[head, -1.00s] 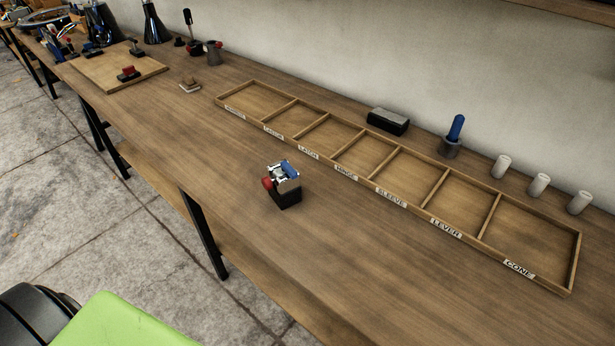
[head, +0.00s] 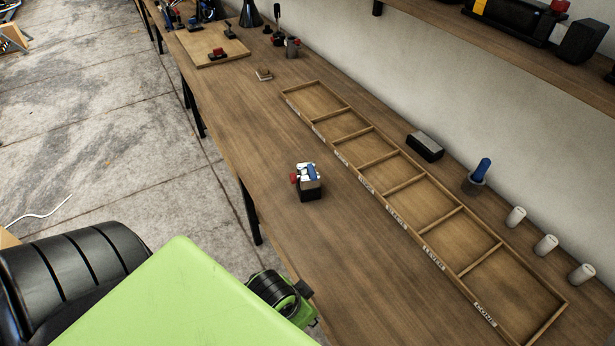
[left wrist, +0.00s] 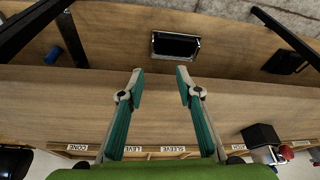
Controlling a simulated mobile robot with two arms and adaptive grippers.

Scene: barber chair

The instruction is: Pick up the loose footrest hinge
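I cannot tell for sure which part is the loose footrest hinge. A black block carrying a small silver, blue and red cluster (head: 308,177) stands on the bench; its black base (left wrist: 262,138) also shows at right in the left wrist view. A black piece with a silver rim (left wrist: 176,46) lies beyond the bench edge in the left wrist view, seemingly on a lower shelf. My left gripper (left wrist: 160,72) is open, with nothing between its fingers. It points toward the silver-rimmed piece, apart from it. My right gripper is not in view.
The labelled tray (head: 397,213) has empty compartments along the bench. Behind it are a black-and-grey block (head: 425,147), a blue-handled item in a cup (head: 479,173) and white cylinders (head: 515,217). A black padded chair (head: 75,275) is at lower left. Bench legs (left wrist: 72,38) flank the lower area.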

